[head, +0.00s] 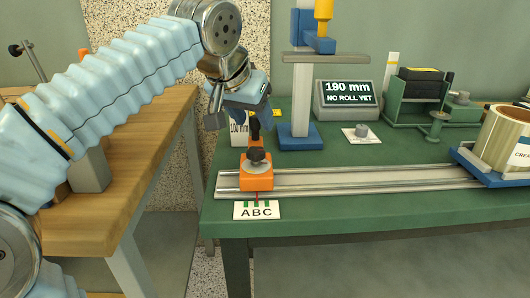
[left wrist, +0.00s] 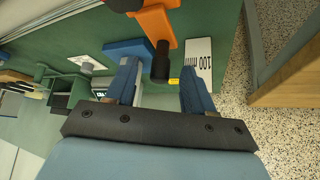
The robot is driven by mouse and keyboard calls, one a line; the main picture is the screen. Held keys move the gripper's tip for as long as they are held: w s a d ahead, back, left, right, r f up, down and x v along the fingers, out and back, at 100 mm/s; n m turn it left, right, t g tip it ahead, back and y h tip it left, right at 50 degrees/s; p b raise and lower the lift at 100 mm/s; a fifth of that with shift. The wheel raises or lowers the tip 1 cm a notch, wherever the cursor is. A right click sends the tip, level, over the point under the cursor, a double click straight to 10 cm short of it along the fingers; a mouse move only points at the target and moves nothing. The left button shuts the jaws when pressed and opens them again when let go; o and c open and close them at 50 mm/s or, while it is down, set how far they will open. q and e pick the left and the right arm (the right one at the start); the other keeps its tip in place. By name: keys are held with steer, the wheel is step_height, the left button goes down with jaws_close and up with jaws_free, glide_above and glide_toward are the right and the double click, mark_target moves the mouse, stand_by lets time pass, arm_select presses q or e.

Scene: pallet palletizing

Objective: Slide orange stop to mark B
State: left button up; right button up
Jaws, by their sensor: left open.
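The orange stop (head: 256,178) sits on the left end of the metal rail (head: 360,179), with a black knob on top and a black upright handle behind it. The ABC card (head: 257,212) lies in front, with green marks along its top edge. A thin red pointer under the stop meets the card near its middle mark. My left gripper (head: 248,106) is above and behind the stop. In the left wrist view the gripper (left wrist: 162,80) is open, with the black handle (left wrist: 162,58) between its fingertips, not clamped. The orange stop (left wrist: 155,24) shows beyond. My right gripper is out of view.
A white 100 mm block (head: 238,130) stands close behind the stop; it shows in the left wrist view (left wrist: 198,58). A roll (head: 497,140) sits at the rail's right; the rail between is clear.

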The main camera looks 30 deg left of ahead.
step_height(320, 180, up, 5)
steer(key=p, duration=0.4)
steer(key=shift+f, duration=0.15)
stand_by(0.6)
